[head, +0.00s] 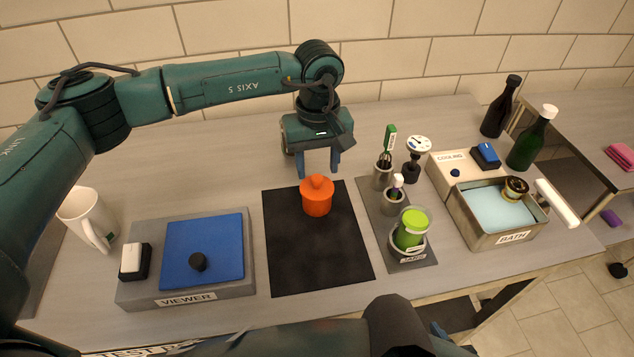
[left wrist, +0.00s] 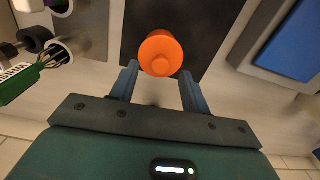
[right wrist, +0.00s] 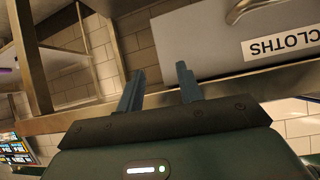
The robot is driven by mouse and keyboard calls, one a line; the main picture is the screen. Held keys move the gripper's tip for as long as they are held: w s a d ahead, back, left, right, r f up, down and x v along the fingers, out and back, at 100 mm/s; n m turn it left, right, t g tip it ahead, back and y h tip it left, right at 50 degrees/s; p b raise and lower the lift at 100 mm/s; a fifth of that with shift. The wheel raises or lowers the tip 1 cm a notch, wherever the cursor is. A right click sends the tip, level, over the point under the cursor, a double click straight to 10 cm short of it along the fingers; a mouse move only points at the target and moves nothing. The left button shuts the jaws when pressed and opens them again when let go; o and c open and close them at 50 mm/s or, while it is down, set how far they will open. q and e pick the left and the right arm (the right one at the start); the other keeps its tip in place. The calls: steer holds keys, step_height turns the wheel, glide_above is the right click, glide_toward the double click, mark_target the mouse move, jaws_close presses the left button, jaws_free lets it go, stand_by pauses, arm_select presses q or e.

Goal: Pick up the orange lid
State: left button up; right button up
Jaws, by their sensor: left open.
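The orange lid (head: 317,195), a short cylinder with a round knob on top, stands upright on the black mat (head: 290,248) near its far edge. My left gripper (head: 318,172) is open just behind and above the lid, fingers pointing down. In the left wrist view the lid (left wrist: 160,53) shows just beyond and between the open fingertips (left wrist: 160,75), with nothing held. My right gripper (right wrist: 160,80) is open and empty, away from the tabletop, facing a panel labelled CLOTHS (right wrist: 283,44).
A grey VIEWER box (head: 185,292) with a blue top and a white mug (head: 88,218) stand left. Right of the mat are a holder tray (head: 412,252) with tools and a green jar (head: 411,228), a BATH basin (head: 495,235), and bottles (head: 532,138). The mat's front is clear.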

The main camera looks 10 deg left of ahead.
mark_target(317, 177)
arm_select(q)
steer(key=shift+f+p, duration=0.3)
steer(key=shift+f, duration=1.4)
jaws_close()
